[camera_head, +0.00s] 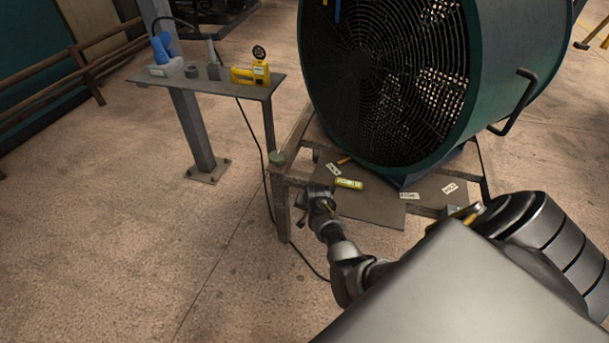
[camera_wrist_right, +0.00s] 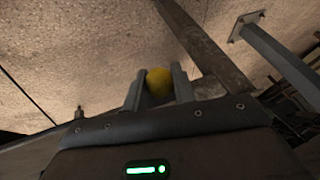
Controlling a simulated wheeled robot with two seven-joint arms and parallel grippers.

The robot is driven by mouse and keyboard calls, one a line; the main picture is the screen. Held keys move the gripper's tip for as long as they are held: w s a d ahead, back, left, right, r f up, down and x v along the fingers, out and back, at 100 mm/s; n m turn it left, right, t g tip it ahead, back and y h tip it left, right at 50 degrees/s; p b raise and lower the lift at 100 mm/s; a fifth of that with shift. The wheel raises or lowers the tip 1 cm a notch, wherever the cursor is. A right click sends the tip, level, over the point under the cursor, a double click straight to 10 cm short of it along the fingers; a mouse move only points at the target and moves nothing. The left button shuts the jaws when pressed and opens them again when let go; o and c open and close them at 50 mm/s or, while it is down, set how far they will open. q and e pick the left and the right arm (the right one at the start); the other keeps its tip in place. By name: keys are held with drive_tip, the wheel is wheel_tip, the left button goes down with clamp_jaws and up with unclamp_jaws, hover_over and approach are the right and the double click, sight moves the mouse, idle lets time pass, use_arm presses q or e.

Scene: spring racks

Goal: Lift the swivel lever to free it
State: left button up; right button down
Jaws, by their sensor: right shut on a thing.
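My right gripper (camera_head: 308,201) is at the front left edge of the low stand under the big fan. In the right wrist view its two fingers (camera_wrist_right: 158,88) are shut on a yellow rounded knob (camera_wrist_right: 159,80), which shows between them. The rest of the swivel lever is hidden behind the gripper, so its angle cannot be told. A yellow-green labelled cylinder (camera_head: 348,183) lies on the stand just right of the gripper. My left gripper is not in view.
The large green drum fan (camera_head: 460,90) stands on the stand (camera_head: 375,209), among small white labels. A side shelf (camera_head: 215,88) at upper left holds a yellow device (camera_head: 252,75) and a blue tool (camera_head: 163,50). A cable hangs from it. The floor at left is clear.

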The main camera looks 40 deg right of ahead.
drive_tip(key=shift+w+d+r+p, duration=0.2)
drive_tip(key=shift+d+r+p, duration=0.1)
drive_tip(key=shift+r, duration=0.2)
drive_tip(key=shift+w+d+r+p, duration=0.15)
drive_tip(key=shift+d+r+p, duration=0.1)
drive_tip(key=shift+r, duration=0.2)
drive_tip(key=c, duration=1.1)
unclamp_jaws()
drive_tip(key=shift+c, duration=0.2)
drive_tip(key=shift+a+f, duration=0.1)
drive_tip(key=shift+a, duration=0.05)
drive_tip(key=shift+s, duration=0.1)
drive_tip(key=shift+s+a+r, duration=0.1)
drive_tip(key=shift+r, duration=0.15)
drive_tip(key=p+v, duration=0.2)
drive_tip(key=v, duration=0.8)
drive_tip(key=shift+r, duration=0.2)
